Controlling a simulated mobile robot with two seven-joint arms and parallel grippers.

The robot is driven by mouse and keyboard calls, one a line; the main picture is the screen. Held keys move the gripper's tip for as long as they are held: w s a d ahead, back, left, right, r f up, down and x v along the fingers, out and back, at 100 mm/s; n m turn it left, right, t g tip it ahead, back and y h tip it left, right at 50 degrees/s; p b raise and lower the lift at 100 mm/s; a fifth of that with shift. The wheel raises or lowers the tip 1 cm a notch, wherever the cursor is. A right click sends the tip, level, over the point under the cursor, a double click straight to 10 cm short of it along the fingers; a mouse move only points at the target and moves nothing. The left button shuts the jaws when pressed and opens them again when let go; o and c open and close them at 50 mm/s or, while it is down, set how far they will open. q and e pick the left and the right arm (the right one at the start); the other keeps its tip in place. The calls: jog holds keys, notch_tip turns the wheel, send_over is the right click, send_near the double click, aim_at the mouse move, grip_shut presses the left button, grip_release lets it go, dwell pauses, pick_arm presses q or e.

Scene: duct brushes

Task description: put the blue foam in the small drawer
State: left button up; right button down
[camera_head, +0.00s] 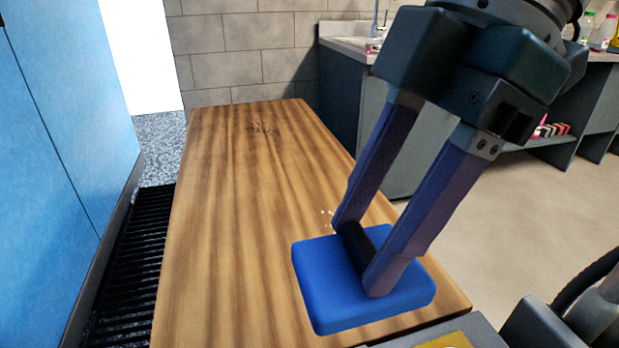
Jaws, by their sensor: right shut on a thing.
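The blue foam (325,285) is a flat, rounded square block with a black grip (357,245) on top. It is at the near right end of the wooden top. I cannot tell whether it rests on the wood or hangs just above it. My right gripper (360,258) comes down from the upper right, with its two purple fingers shut on the black grip. My left gripper is not in view. I cannot make out a small drawer in this view.
The long wooden top (235,190) is mostly bare. A blue panel (60,140) stands to its left, above a dark slatted grating (135,265). A grey counter with a sink (350,40) stands behind, with bottles (604,32) at the right. Open floor (520,225) lies at right.

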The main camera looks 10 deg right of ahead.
notch_tip(320, 180, up, 3)
jog(key=shift+f+p, duration=0.1)
jog(key=shift+p, duration=0.9)
jog(key=shift+f, duration=0.15)
